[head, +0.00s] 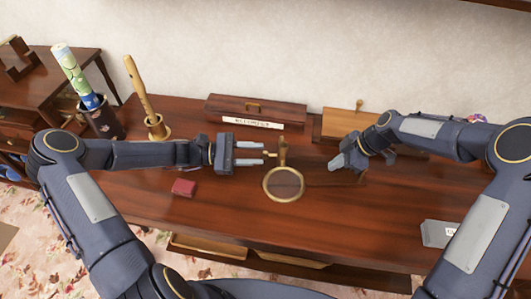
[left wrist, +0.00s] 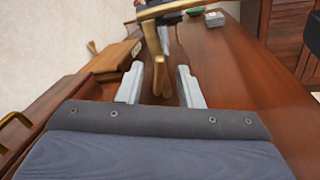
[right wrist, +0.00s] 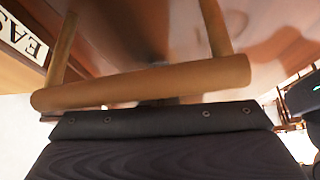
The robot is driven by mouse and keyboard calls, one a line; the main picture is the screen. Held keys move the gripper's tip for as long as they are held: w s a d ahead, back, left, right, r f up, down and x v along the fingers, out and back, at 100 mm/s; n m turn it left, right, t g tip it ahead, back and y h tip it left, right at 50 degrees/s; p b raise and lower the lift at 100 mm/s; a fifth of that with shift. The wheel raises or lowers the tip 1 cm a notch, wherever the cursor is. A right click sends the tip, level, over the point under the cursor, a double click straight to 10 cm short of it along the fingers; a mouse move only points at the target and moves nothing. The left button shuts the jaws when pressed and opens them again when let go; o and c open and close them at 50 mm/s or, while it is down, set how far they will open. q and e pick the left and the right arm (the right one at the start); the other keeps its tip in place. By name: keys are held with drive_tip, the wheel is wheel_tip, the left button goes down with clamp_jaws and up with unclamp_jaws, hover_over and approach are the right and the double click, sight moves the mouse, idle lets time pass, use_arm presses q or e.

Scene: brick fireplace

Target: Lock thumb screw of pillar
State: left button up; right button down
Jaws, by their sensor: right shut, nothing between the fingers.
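A brass pillar (head: 283,150) stands on the table with a round magnifier ring (head: 283,184) at its front. A small brass thumb screw (head: 269,154) sticks out of the pillar toward my left gripper (head: 263,153). The left fingers are apart, with their tips at either side of the screw. The left wrist view shows the screw (left wrist: 158,88) between the fingers, with a visible gap on each side. My right gripper (head: 338,164) is shut and empty, to the right of the pillar and apart from it. In the right wrist view a tan bar crosses in front and hides the fingers.
A long wooden box (head: 255,106) with a sign and a lighter wooden box (head: 342,124) stand at the back. A red box (head: 184,187) lies at front left. A flute (head: 140,88) on a stand and a dark holder (head: 104,122) are at the left. The front middle is clear.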

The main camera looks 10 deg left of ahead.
sight(266, 158)
use_arm(q)
drive_tip(key=shift+w+d, duration=0.15)
drive_tip(key=shift+d, duration=0.75)
drive_tip(key=shift+w+d, duration=0.15)
drive_tip(key=shift+d, duration=0.7)
clamp_jaws()
